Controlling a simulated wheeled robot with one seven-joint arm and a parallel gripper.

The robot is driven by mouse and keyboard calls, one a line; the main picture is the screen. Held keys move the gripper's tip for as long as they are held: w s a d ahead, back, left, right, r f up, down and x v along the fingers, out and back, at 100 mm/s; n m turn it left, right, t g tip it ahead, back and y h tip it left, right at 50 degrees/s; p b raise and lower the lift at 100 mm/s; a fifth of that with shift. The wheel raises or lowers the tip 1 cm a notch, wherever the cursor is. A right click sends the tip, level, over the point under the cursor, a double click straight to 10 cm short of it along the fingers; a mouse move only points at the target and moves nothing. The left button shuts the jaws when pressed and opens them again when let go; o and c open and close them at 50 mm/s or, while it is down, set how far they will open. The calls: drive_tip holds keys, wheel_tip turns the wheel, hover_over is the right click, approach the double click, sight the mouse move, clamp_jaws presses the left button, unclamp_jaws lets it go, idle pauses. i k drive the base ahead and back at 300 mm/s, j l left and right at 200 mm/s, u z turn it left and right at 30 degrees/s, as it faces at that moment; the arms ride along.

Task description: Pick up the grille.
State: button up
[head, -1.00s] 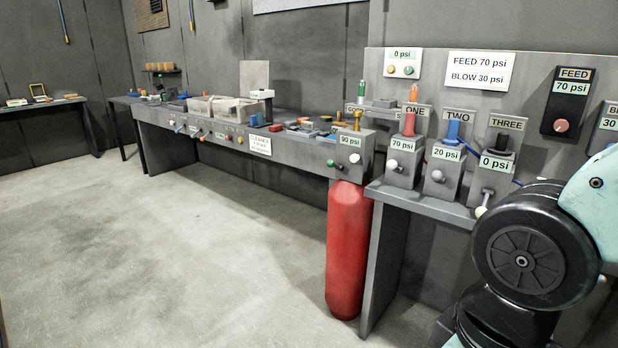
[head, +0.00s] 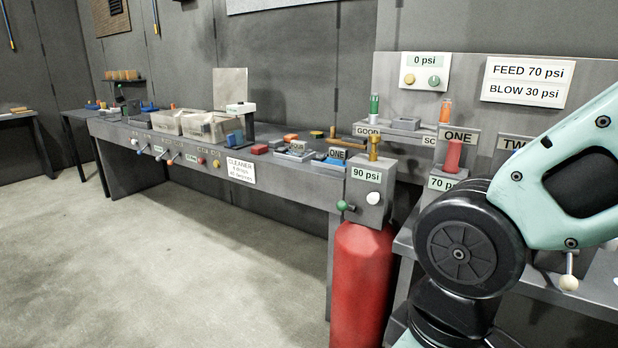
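I cannot make out a grille for certain in the head view. A small grey frame-like piece (head: 403,123) lies between the GOOD label and the SC label on the right-hand bench, but I cannot tell what it is. More small grey pieces (head: 297,151) lie near the ONE label on the long bench. My gripper is out of view. Only my arm's light green link and black joint show at the right, covering part of the right-hand bench.
The long grey bench (head: 290,184) runs along the back wall with bins (head: 207,126) and small parts on it. A red tank (head: 362,285) stands at its right end, below the 90 psi block (head: 369,190). The floor (head: 150,270) in front is clear.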

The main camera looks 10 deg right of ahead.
sight(299, 152)
drive_tip(key=i+j+z, duration=0.3)
drive_tip(key=i+j, duration=0.4)
drive_tip(key=i+j+u, duration=0.4)
drive_tip(key=j, duration=0.15)
drive_tip(key=i+j+u, duration=0.25)
drive_tip(key=j+u, duration=0.2)
drive_tip(key=i+j+u, duration=0.2)
drive_tip(key=i, duration=0.2)
drive_tip(key=i+j+u, duration=0.2)
drive_tip(key=i, duration=0.2)
drive_tip(key=i+z, duration=0.7)
drive_tip(key=i+j+z, duration=0.1)
drive_tip(key=i+z, duration=0.2)
drive_tip(key=i+l+z, duration=0.1)
drive_tip(key=i+z, duration=0.6)
drive_tip(key=z, duration=0.15)
drive_tip(key=i+j+z, duration=0.1)
drive_tip(key=i+z, duration=0.3)
